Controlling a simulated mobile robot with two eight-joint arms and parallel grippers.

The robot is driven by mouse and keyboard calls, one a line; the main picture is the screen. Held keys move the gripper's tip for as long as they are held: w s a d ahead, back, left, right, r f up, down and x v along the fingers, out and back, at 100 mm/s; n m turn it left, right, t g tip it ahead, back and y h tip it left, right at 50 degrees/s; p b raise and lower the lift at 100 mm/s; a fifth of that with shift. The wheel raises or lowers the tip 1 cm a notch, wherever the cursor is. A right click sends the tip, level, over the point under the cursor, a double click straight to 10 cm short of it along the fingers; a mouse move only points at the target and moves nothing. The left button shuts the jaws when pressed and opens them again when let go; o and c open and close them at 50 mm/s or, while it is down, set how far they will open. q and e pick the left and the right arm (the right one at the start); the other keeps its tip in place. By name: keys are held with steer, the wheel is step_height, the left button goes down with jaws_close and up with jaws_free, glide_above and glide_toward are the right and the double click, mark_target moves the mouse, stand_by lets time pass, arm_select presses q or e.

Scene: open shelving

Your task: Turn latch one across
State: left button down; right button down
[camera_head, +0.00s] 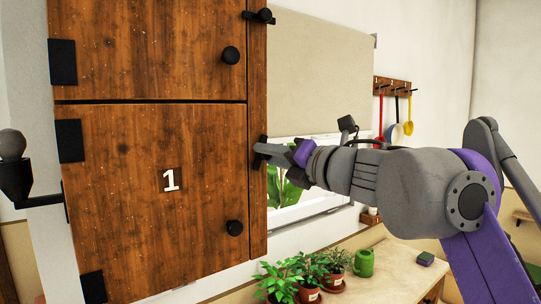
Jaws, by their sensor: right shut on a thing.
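The wooden cabinet door marked 1 (130,215) is closed in the head view, with a round black knob (234,228) at its lower right. Latch one (262,139) is a small black piece on the cabinet's right edge, beside the top of this door. My right gripper (264,152) reaches in from the right and is shut on the latch. The fingers hide most of it, so its angle is hard to tell. My left gripper is not in view.
An upper door (150,45) has its own black latch (260,16) and knob (231,55). Potted plants (308,270) and a green mug (364,262) stand on a table below. Utensils (395,110) hang on the wall behind my right arm.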

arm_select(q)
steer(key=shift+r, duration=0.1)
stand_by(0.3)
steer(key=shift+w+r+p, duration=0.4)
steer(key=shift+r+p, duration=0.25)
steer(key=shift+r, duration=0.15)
arm_select(e)
steer(key=m, duration=0.9)
steer(key=m+t, duration=0.1)
steer(key=m, duration=0.8)
steer(key=shift+m+h, duration=0.3)
steer(key=shift+m, duration=0.1)
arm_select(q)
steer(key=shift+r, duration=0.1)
arm_select(e)
steer(key=shift+r, duration=0.2)
steer(key=c, duration=0.6)
jaws_free()
steer(key=shift+f, duration=0.1)
steer(key=shift+a, duration=0.15)
steer(key=shift+s, duration=0.1)
